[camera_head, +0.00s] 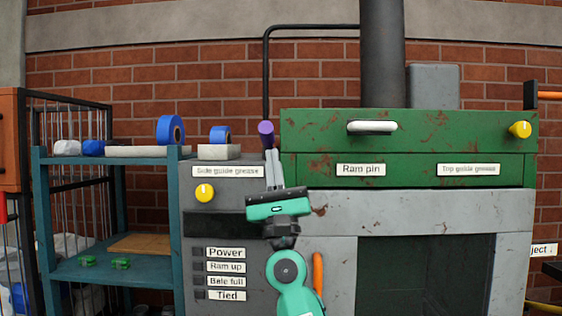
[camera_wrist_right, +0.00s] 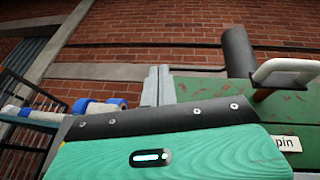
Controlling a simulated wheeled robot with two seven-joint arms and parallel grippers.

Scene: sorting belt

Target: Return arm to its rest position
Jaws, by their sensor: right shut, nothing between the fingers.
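My right gripper (camera_head: 273,169) is raised in front of the machine, fingers pointing up, at the left end of the green panel. Its two grey fingers are together with nothing between them. The fingers also show in the right wrist view (camera_wrist_right: 157,86), closed against each other. My teal right arm comes up from the bottom of the head view and hides part of the grey control panel (camera_head: 215,222). A purple knob (camera_head: 266,133) on a black pipe shows just behind the fingertips; I cannot tell whether they touch. My left gripper is not in view.
The green machine (camera_head: 315,127) has a white handle (camera_head: 372,128) and a yellow knob (camera_head: 520,129). An orange handle (camera_head: 318,272) is right of my arm. A teal shelf (camera_head: 75,270) at left holds blue tape rolls (camera_head: 170,130). A dark opening (camera_head: 425,275) is at lower right.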

